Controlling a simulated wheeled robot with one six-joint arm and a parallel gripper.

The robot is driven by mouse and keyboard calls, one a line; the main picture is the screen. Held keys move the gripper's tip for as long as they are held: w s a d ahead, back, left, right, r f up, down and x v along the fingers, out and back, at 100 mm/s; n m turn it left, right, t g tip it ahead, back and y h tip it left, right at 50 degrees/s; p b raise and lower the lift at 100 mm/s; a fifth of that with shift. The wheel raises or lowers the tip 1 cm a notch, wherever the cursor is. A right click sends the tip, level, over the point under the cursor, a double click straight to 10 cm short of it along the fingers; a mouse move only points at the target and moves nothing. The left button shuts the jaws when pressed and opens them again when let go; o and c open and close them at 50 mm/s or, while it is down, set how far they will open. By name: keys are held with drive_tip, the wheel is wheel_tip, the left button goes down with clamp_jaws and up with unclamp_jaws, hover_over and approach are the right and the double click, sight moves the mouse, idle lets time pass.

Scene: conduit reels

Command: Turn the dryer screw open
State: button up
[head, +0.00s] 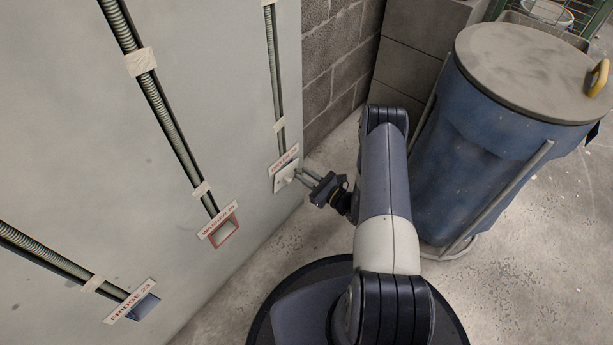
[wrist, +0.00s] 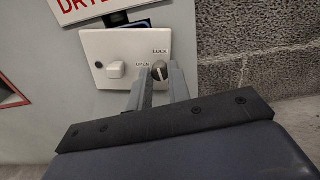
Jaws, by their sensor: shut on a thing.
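The dryer's white plate (head: 286,176) is on the grey wall panel under a red-lettered label (head: 284,158). The plate also fills the upper middle of the wrist view (wrist: 104,46), with a square white knob (wrist: 116,70) on its left. The small round metal screw (wrist: 159,70) is at the plate's right, between the words OPEN on its left and LOCK above it. My gripper (head: 299,178) reaches the plate from the right. In the wrist view my gripper (wrist: 160,76) has its two fingers closed around the screw, which is partly hidden by them.
A washer box with a red frame (head: 226,231) and a fridge box with a blue frame (head: 146,306) sit further left on the panel, below conduits. A blue lidded bin (head: 490,150) stands close to my arm's right. A block wall (head: 330,60) is behind.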

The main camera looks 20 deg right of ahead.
drive_tip(key=shift+n, duration=0.3)
clamp_jaws()
drive_tip(key=shift+n+b, duration=3.1)
drive_tip(key=shift+n, duration=3.8)
drive_tip(key=o, duration=0.8)
unclamp_jaws()
drive_tip(key=shift+o, duration=0.2)
